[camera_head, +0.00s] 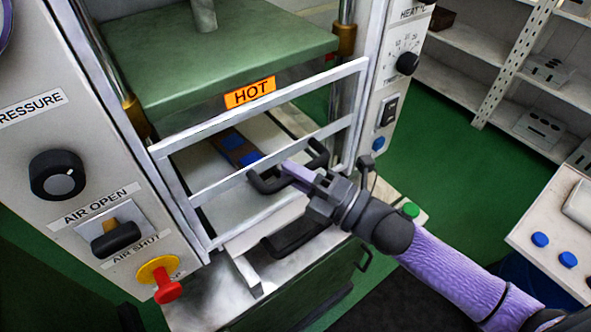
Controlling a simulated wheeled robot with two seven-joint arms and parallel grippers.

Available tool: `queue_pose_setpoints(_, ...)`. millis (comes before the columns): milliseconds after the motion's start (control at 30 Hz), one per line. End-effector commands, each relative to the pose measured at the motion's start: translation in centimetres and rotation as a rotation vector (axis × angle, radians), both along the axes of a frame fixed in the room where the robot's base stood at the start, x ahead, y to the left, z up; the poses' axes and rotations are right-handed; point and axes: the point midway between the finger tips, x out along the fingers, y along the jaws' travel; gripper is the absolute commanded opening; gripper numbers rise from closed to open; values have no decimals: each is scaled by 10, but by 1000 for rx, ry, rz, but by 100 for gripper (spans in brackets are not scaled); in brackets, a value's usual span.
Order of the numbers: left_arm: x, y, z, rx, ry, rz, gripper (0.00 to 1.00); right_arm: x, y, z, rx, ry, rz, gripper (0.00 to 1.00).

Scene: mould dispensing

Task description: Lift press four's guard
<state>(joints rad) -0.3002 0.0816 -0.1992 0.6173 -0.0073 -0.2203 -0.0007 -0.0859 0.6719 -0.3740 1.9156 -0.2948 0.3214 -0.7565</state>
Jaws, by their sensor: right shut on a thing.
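The guard (252,172) is a silver rail frame across the front of the press, below the orange HOT label. A black bar handle (262,184) is fixed to its middle rail. My right gripper (294,171), with purple fingers, is shut on the handle near its right part and comes in from the lower right. The fingers hide part of the handle. My left gripper is not in view. No press number can be read here.
A green upper platen (200,50) is above and behind the guard. A mould with blue and brown parts (235,148) lies on the pale bed behind the rails. Control panels with knobs (57,175) flank the press. A white table (560,225) stands at the right.

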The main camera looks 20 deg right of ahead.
Motion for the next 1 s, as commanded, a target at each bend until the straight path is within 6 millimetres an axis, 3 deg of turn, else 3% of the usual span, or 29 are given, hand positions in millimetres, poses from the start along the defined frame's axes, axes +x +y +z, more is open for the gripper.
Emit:
queue_pose_setpoints(300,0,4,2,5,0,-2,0,0,0,2,0,0,0,0)
queue_pose_setpoints(467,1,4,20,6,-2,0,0,0,0,21,1,-1,0,0)
queue_pose_setpoints(1000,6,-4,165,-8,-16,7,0,0,0,181,0,-2,1,0)
